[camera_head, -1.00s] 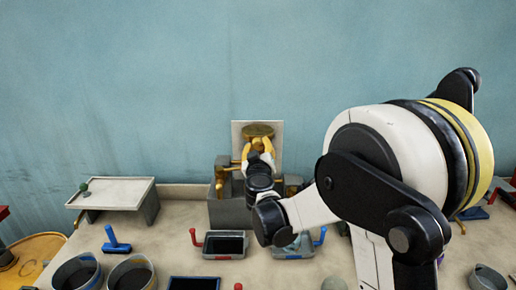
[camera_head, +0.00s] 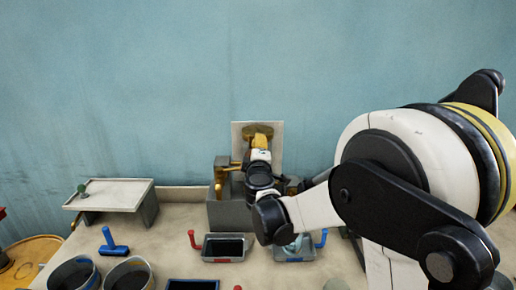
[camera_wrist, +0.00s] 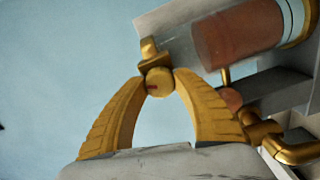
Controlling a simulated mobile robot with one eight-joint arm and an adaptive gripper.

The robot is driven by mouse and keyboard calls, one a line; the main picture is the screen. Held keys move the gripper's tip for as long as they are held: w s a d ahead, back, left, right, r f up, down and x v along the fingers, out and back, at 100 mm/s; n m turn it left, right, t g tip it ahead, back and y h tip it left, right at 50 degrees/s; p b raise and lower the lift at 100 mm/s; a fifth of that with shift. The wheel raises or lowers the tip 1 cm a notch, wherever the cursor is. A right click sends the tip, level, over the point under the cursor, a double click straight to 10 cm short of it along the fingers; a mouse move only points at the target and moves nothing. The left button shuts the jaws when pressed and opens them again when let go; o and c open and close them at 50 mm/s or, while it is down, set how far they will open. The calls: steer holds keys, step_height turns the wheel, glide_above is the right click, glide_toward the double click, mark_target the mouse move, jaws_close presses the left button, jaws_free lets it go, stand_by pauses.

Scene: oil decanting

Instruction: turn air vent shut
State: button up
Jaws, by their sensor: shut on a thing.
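The air vent (camera_wrist: 159,82) is a small round brass knob with a red mark on its face. In the wrist view it sits between the fingertips of my gripper (camera_wrist: 160,80), which is shut on it. In the head view my gripper (camera_head: 261,140) is seen nearly edge-on in front of the brass-topped apparatus at the wall, and it hides the vent there.
A cylinder with reddish-brown contents (camera_wrist: 240,35) and brass pipes (camera_wrist: 290,150) lie close to my fingers. Black trays (camera_head: 226,247) and buckets (camera_head: 75,274) stand on the bench. A small raised shelf (camera_head: 110,193) is at the left.

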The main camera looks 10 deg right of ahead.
steer(key=shift+n+b, duration=0.3)
steer(key=shift+n, duration=2)
steer(key=o, duration=1.2)
steer(key=v, duration=1.2)
